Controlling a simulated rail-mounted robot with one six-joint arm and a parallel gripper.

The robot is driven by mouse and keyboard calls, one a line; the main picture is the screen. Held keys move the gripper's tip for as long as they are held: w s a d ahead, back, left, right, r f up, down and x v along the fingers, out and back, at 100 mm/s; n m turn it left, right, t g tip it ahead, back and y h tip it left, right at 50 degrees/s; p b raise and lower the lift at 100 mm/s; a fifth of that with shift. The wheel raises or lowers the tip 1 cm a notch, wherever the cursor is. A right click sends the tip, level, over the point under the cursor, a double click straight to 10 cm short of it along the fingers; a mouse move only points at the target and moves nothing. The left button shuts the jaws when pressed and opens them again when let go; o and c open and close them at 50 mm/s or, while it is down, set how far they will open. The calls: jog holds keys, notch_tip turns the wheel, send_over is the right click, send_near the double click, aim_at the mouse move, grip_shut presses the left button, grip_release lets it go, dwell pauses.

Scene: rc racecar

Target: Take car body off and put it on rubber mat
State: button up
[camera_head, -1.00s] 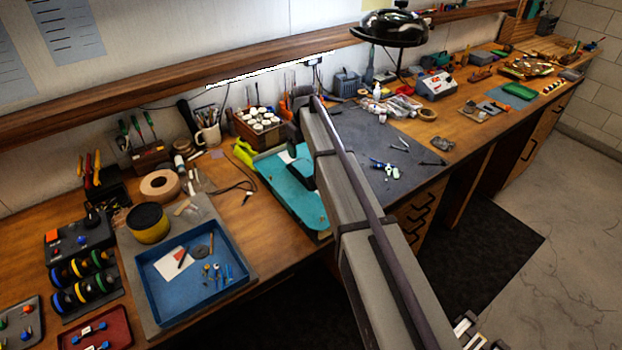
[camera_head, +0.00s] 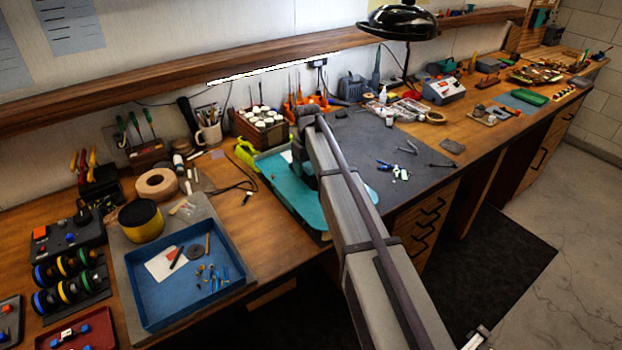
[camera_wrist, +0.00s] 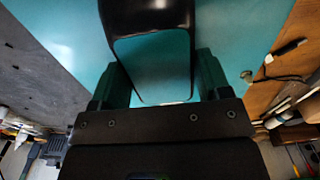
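A glossy black shell (camera_wrist: 150,18), apparently the car body, is at the top of the wrist view over a teal surface. Its thin black rim curves down between the fingers of my gripper (camera_wrist: 162,82). The fingers are spread, one on each side of the rim; I cannot tell whether they touch it. In the head view my arm covers most of the car, and my gripper (camera_head: 308,175) is low over the teal tray (camera_head: 286,194). A dark grey mat (camera_head: 350,135), possibly the rubber mat, lies just right of the tray. The mat also shows in the wrist view (camera_wrist: 35,75).
A blue tray (camera_head: 150,305) with small parts is at the left. Yellow-green tool (camera_head: 245,152), paint-jar box (camera_head: 262,128) and orange rack (camera_head: 305,103) stand behind. Small tools (camera_head: 392,168) lie on the grey mat, which has bare room. A lamp (camera_head: 398,22) hangs above.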

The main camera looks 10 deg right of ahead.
jog(key=c, duration=0.4)
jog(key=shift+o, duration=0.2)
jog(key=shift+r, duration=0.15)
jog(key=shift+r+p, duration=0.35)
jog(key=shift+p, duration=0.15)
jog(key=shift+r, duration=0.15)
jog(key=shift+r+p, duration=2.35)
jog(key=shift+p, duration=0.15)
